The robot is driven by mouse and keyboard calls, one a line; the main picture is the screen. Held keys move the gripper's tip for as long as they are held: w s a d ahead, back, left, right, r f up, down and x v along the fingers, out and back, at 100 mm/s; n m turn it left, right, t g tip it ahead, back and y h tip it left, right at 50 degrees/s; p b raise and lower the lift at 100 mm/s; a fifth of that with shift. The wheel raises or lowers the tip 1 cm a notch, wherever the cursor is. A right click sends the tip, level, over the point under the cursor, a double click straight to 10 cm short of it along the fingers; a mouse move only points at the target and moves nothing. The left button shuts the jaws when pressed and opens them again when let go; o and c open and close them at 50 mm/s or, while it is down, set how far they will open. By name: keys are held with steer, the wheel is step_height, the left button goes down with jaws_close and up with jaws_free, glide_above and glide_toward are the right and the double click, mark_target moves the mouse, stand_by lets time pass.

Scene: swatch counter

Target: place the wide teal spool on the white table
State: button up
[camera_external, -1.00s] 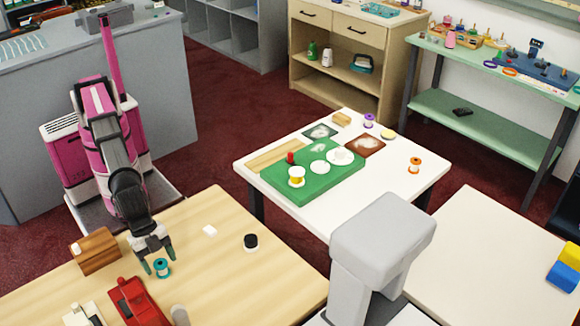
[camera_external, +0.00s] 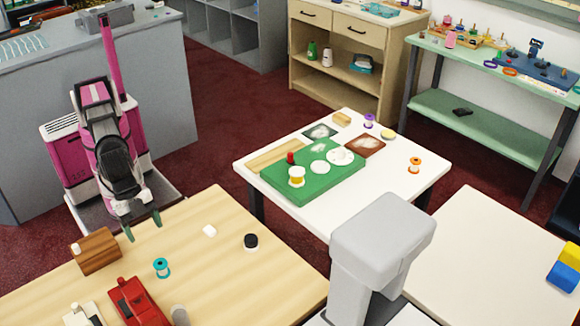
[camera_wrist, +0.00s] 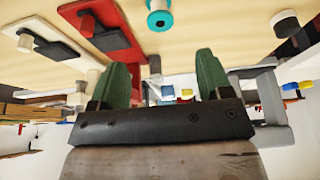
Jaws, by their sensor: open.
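A wide teal spool (camera_external: 161,268) stands upright on the light wooden table (camera_external: 215,285), to the right of a brown wooden block. In the wrist view the teal spool (camera_wrist: 160,20) shows at the top, beyond the fingers and apart from them. My gripper (camera_external: 144,226) is open and empty, above the back edge of the wooden table, behind the spool. Its two green fingertips (camera_wrist: 157,75) are spread in the wrist view. The white table (camera_external: 385,190) stands at the centre right, with a green mat (camera_external: 285,187) on its left part.
A brown block (camera_external: 97,251), a red machine (camera_external: 137,303), a white piece (camera_external: 209,230) and a black-topped spool (camera_external: 251,241) stand on the wooden table. The white table holds an orange spool (camera_external: 414,165) and a purple spool (camera_external: 368,121); its front right part is clear.

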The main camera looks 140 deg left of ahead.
mark_target(159, 263)
steer(key=w+f+n, duration=0.1)
steer(key=f, duration=0.1)
steer(key=w+f+n+y, duration=0.1)
steer(key=f, duration=0.1)
steer(key=d+f+n, duration=0.1)
steer(key=f, duration=0.1)
steer(key=shift+w+f+n, duration=0.2)
steer(key=shift+w+n, duration=0.1)
steer(key=shift+w, duration=0.1)
steer(key=shift+a+x, duration=0.15)
steer(key=shift+x, duration=1.15)
steer(key=shift+a+x, duration=0.2)
steer(key=shift+x, duration=1.05)
steer(key=shift+s, duration=0.1)
steer(key=c, duration=1.1)
steer(key=shift+r, duration=0.2)
